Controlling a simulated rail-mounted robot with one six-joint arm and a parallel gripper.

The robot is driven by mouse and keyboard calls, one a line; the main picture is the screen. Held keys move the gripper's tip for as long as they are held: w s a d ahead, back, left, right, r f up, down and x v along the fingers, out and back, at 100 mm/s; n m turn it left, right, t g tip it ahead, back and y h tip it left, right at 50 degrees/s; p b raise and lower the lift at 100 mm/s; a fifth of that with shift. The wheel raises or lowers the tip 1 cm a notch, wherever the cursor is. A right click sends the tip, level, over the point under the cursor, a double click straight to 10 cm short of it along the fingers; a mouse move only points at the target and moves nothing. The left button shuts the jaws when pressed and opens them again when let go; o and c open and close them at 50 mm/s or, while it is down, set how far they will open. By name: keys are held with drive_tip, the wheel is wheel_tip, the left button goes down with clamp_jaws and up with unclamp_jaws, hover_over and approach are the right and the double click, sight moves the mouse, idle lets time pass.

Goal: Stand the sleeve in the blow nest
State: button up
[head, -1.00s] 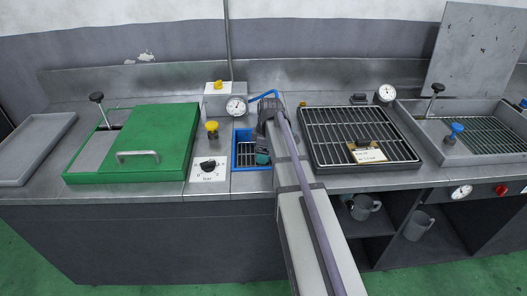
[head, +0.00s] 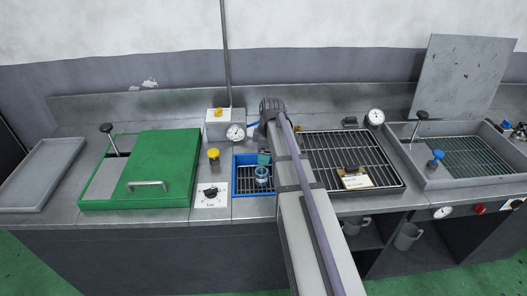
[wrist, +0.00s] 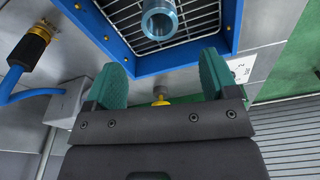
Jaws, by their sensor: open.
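The sleeve (head: 262,180) is a short light-blue hollow cylinder. It stands upright on the dark grid inside the blue-framed blow nest (head: 236,180), towards the nest's right side. In the wrist view the sleeve (wrist: 160,22) shows its open bore, with the grid and the blue frame (wrist: 112,42) around it. My gripper (head: 264,158) is just behind the sleeve in the head view. In the wrist view my gripper (wrist: 161,72) has its two green fingers spread wide and nothing between them. The sleeve is apart from the fingers.
A green lid (head: 165,165) with a handle lies left of the nest. A yellow knob (head: 213,154) and a gauge (head: 235,132) stand near it. A blue hose (wrist: 38,95) runs beside the nest. A wire rack (head: 345,150) lies right of my arm.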

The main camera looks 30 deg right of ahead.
drive_tip(key=shift+s+a+f, duration=0.1)
drive_tip(key=shift+s+a, duration=0.1)
drive_tip(key=shift+a, duration=0.05)
drive_tip(key=s+a+m, duration=0.1)
drive_tip(key=s+a, duration=0.1)
drive_tip(key=a, duration=0.1)
drive_tip(key=s+a+m, duration=0.1)
drive_tip(key=s+a, duration=0.1)
drive_tip(key=a, duration=0.1)
drive_tip(key=s+a+m, duration=0.1)
drive_tip(key=s+a, duration=0.1)
drive_tip(key=shift+s+a+f+m, duration=0.1)
drive_tip(key=shift+a+m, duration=0.3)
drive_tip(key=s+a+m+h, duration=0.1)
drive_tip(key=s+a+m, duration=0.6)
drive_tip(key=s+a, duration=0.3)
drive_tip(key=shift+s+a+g, duration=0.2)
drive_tip(key=shift+s+g, duration=0.2)
drive_tip(key=shift+s, duration=0.05)
